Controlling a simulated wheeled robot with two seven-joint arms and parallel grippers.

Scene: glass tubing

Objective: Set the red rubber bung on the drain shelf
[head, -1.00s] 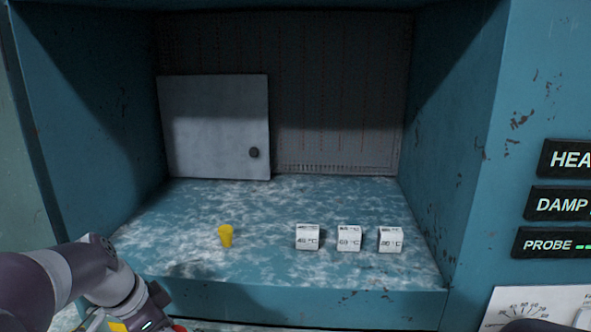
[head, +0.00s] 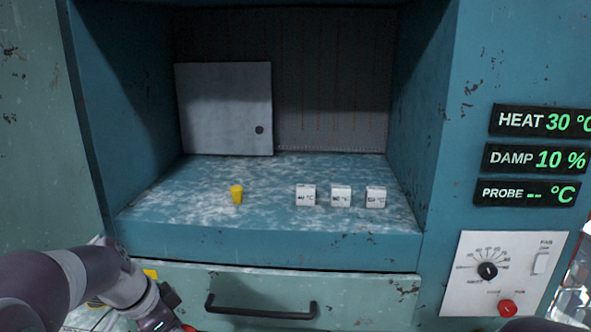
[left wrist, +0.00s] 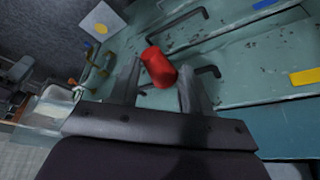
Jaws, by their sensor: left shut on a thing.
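The red rubber bung (left wrist: 158,68) is between the fingertips of my left gripper (left wrist: 160,82) in the left wrist view, and the gripper is shut on it. In the head view my left arm comes in at the lower left. Its gripper is at the bottom edge, in front of the drawer, with only a sliver of red showing. I cannot tell which surface is the drain shelf. My right gripper is not in view.
The open blue chamber has a whitish-stained floor (head: 180,205) holding a yellow bung (head: 237,195) and three white temperature blocks (head: 341,197). A grey panel (head: 225,110) stands at its back. A handled drawer (head: 370,290) is below; a dial panel (head: 510,255) is right.

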